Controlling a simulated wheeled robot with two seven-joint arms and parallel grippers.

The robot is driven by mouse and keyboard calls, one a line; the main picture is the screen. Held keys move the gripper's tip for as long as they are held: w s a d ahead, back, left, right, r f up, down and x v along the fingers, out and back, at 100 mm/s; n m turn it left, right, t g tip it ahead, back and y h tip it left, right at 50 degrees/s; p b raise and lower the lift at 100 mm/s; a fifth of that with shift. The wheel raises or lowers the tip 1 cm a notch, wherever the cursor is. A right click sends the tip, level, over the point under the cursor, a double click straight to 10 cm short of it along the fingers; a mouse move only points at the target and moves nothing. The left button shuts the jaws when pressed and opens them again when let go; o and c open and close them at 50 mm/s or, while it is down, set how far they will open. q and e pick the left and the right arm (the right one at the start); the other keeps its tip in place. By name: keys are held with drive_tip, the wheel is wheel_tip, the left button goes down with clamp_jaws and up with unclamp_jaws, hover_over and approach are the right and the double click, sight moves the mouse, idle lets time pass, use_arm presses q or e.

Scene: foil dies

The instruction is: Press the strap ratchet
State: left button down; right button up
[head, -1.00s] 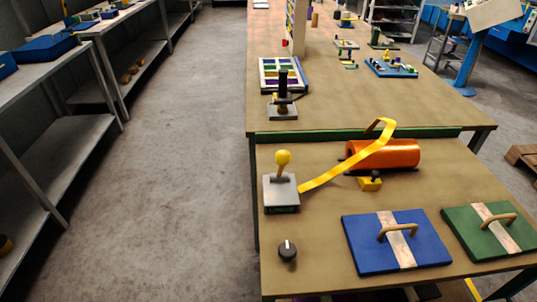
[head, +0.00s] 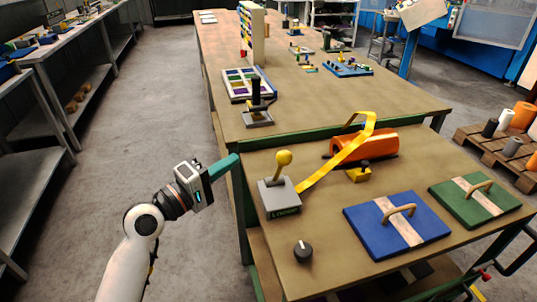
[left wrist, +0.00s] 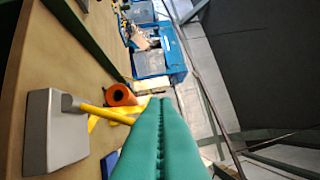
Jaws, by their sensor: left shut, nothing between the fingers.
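The strap ratchet is a grey block (head: 279,200) with an upright yellow ball-topped lever (head: 284,160), at the left edge of the near table. A yellow strap (head: 335,168) runs from it up over an orange roll (head: 378,146). My left gripper (head: 236,159) has teal fingers, shut and empty, beside the table's left edge, left of the lever and apart from it. In the left wrist view the shut fingers (left wrist: 160,110) point forward, with the grey block (left wrist: 50,130) and the yellow lever (left wrist: 100,110) to their left. My right gripper is not in view.
A black knob (head: 303,250) is in front of the block. A blue board (head: 360,228) and a green board (head: 455,205), each with a handle, lie to the right. A black upright handle on a grey base (head: 257,118) stands on the far table. The left aisle floor is clear.

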use_arm(q)
drive_tip(key=shift+w+d, duration=0.1)
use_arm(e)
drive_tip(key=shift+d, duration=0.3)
use_arm(q)
drive_tip(key=p, duration=0.3)
hover_over(279, 170)
drive_tip(key=a, duration=0.2)
drive_tip(key=shift+s+a, duration=0.15)
drive_tip(key=shift+s, duration=0.3)
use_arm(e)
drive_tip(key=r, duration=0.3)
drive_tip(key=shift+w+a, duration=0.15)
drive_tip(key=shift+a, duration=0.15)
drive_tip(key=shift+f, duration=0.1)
